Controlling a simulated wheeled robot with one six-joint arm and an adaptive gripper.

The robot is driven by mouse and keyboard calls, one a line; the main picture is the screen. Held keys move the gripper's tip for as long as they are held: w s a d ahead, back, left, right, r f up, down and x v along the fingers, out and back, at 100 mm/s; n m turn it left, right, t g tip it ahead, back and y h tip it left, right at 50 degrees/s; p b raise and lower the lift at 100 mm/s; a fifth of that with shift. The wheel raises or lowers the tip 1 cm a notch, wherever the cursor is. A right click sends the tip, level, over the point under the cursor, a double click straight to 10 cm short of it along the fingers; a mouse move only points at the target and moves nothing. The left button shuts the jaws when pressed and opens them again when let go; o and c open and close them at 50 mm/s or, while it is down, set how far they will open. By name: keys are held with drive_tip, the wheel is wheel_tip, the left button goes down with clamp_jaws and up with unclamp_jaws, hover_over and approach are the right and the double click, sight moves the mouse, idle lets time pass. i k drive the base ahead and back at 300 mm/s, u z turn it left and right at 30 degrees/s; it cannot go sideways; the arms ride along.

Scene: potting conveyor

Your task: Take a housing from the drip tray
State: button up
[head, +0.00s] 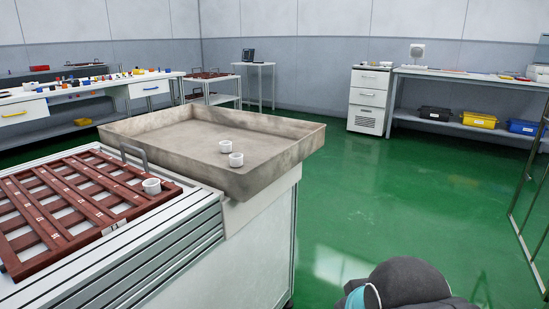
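The drip tray (285,168) is a large, shallow grey-beige box with a stained floor, on the cabinet at the middle of the head view. Two small white round housings stand in it, near its right part: one farther back (225,146) and one just in front of it (236,159). They look upright and hollow, and close together. A third white housing (152,186) stands on the right corner of the red-brown slatted rack (70,243), outside the tray. My gripper is not in view; only a dark, rounded part of my arm shows at the bottom right.
The white cabinet (245,265) carries the rack and tray. A metal handle (133,152) rises at the rack's far edge. Green floor (390,200) is open to the right. Workbenches line the back, with yellow (479,120) and blue bins below one. A wire-mesh frame stands at the right edge.

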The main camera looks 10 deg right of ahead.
sight(236, 159)
drive_tip(key=z, duration=0.75)
drive_tip(key=i, duration=4.35)
drive_tip(key=z, duration=2.75)
drive_tip(key=k, duration=1.7)
drive_tip(key=z, duration=2.15)
